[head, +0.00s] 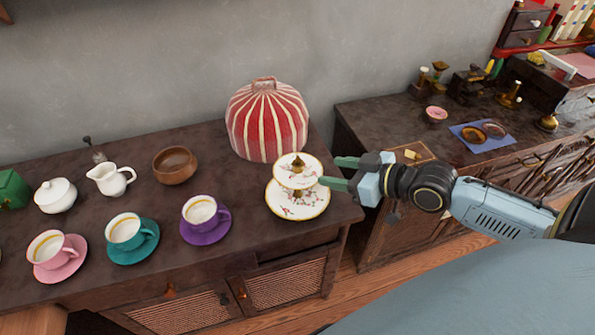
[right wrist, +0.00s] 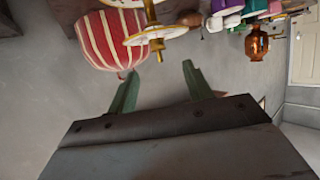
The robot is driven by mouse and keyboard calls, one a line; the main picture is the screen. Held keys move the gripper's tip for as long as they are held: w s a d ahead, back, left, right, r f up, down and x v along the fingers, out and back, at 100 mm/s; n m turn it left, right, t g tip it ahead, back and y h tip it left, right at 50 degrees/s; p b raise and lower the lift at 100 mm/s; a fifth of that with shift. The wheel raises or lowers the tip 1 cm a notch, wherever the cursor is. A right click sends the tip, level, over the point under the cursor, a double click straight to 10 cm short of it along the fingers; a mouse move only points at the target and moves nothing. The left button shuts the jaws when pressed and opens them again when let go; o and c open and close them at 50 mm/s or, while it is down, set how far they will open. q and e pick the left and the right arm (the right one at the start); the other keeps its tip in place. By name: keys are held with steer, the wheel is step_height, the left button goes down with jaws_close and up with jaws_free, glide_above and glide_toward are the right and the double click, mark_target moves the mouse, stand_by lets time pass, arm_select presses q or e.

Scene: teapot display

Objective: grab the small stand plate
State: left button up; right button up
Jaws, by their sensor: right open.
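The two-tier cake stand is at the right end of the dark sideboard in the head view. Its small stand plate (head: 303,179), white with a floral pattern, gold rim and gold finial, sits above the larger plate (head: 298,208). My right gripper (head: 333,171) is open and empty just right of the small plate, its fingers pointing toward it. In the right wrist view, the small plate (right wrist: 170,34) and its gold post show beyond the open green fingers (right wrist: 160,71). I cannot tell whether a finger touches the rim. My left gripper is not in view.
A red-striped tea cosy (head: 267,122) stands close behind the stand. A purple cup (head: 205,215), teal cup (head: 128,232), pink cup (head: 55,250), wooden bowl (head: 175,166) and creamer (head: 110,179) are to the left. A second cabinet (head: 375,118) stands at right.

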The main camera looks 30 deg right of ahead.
mark_target(302, 165)
steer(key=shift+b+x, duration=0.5)
steer(key=shift+x, duration=2.15)
steer(key=shift+b+x, duration=0.5)
steer(key=shift+x, duration=1.8)
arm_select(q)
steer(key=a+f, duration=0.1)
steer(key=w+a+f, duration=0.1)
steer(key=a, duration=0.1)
arm_select(e)
steer(key=shift+w+d, duration=0.1)
steer(key=shift+d, duration=0.05)
jaws_close()
